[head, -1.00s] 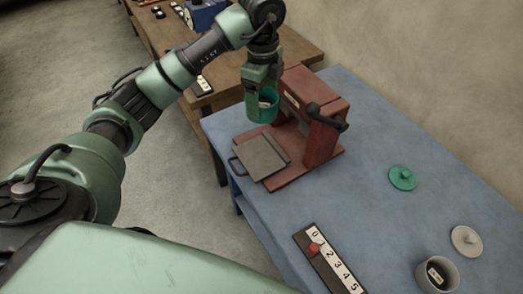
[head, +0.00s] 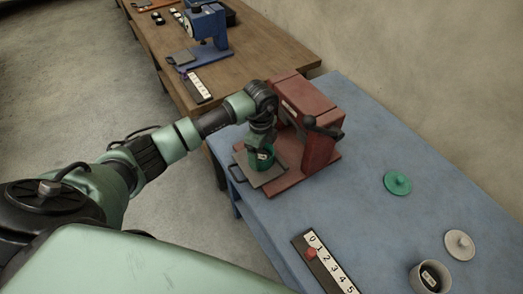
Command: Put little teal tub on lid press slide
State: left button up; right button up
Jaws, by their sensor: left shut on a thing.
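The teal tub (head: 261,160) is held in my left gripper (head: 260,148), low over the grey slide plate (head: 270,177) of the red lid press (head: 318,148). The tub appears to be at or just above the plate; I cannot tell whether it touches. It looks roughly upright, with a pale label facing the camera. The fingers partly hide it. The slide is pulled out at the front of the press, with its handle (head: 236,173) at the left. My right gripper is not in view.
On the blue table lie a teal lid (head: 397,183), a grey lid (head: 459,244), a grey tub (head: 430,278) and a numbered strip (head: 325,262) with a red marker. A wooden table with a blue machine (head: 207,25) stands behind. The table's middle is clear.

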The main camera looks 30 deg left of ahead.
pick_arm(q)
jog(key=shift+f, duration=0.2)
jog(key=o, duration=1.4)
jog(key=shift+r, duration=0.4)
jog(key=shift+s+r+b, duration=0.15)
jog(key=shift+r+b, duration=1.45)
jog(key=shift+r, duration=4.15)
